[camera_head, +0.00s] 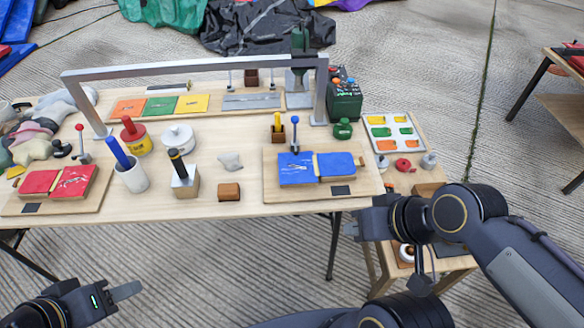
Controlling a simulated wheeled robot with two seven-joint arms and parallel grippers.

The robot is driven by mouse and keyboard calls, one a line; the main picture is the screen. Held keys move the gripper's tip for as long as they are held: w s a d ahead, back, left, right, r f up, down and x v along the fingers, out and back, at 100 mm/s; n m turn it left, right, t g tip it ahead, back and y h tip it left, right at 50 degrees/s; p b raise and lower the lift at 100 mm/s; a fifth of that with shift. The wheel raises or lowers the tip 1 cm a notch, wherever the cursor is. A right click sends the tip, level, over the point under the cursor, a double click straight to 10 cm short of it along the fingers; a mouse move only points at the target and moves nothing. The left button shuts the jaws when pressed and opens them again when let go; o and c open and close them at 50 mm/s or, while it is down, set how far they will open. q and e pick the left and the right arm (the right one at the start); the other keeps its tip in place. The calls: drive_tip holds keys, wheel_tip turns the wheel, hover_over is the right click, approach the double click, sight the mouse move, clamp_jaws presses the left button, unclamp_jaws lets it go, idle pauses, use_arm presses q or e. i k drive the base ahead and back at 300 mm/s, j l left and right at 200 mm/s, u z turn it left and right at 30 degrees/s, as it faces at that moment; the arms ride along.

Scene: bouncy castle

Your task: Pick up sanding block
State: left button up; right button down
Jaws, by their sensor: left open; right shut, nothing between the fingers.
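A small reddish-brown block (229,191), which looks like the sanding block, lies on the long wooden table (300,206) near its front edge. It stands apart from its neighbours. My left gripper (122,293) is open and empty at the lower left, in front of and below the table edge, well away from the block. My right gripper (352,230) is shut and empty, just off the table's front edge, to the right of the block.
A block with a black handle (184,181) and a white cup with a blue stick (132,176) stand left of the brown block. A grey-white lump (229,160) lies behind it. A board with blue pads (318,169) is to the right. A grey frame (190,67) spans the back.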

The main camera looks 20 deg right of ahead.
sight(230, 192)
drive_tip(key=z, duration=0.75)
drive_tip(key=j+z, duration=0.8)
drive_tip(key=k+j+z, duration=0.15)
drive_tip(key=z, duration=0.2)
drive_tip(key=k+j+z, duration=0.1)
drive_tip(key=j, duration=0.3)
drive_tip(key=k+j+z, duration=0.1)
drive_tip(key=k+j, duration=0.15)
drive_tip(key=j, duration=0.15)
drive_tip(key=k+j+z, duration=0.1)
drive_tip(key=j, duration=0.3)
drive_tip(key=i, duration=0.35)
